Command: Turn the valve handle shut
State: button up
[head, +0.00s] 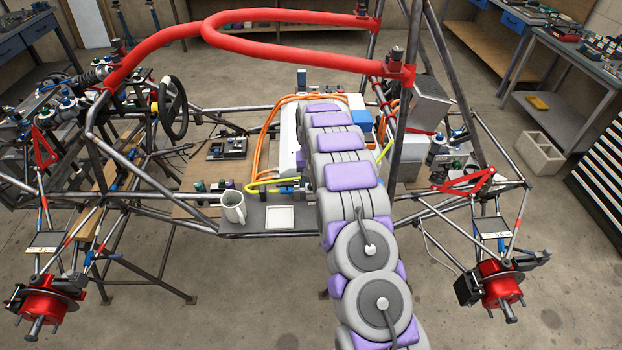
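My grey and purple arm reaches from the bottom edge up into the middle of the tube chassis (175,205). My gripper is hidden behind the arm's own links. A yellow handle-like bar (262,187) lies low beside the arm's left side, next to small blue and metal fittings (288,190). It may be the valve handle, but I cannot tell for sure or read how far it is turned. A second yellow-green piece (385,151) shows just right of the arm. Whether my gripper touches either piece is hidden.
A white mug (233,206) and a small pale tray (279,217) sit on the near shelf left of my arm. Orange cables (262,140) run behind them. A red roll bar (285,40) crosses above. Chassis tubes and a grey box (430,103) stand to the right.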

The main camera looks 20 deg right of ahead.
aim_at(311, 181)
notch_tip(311, 181, up, 17)
jog(key=p, duration=0.1)
jog(key=shift+r, duration=0.15)
dwell(0.4)
dwell(0.4)
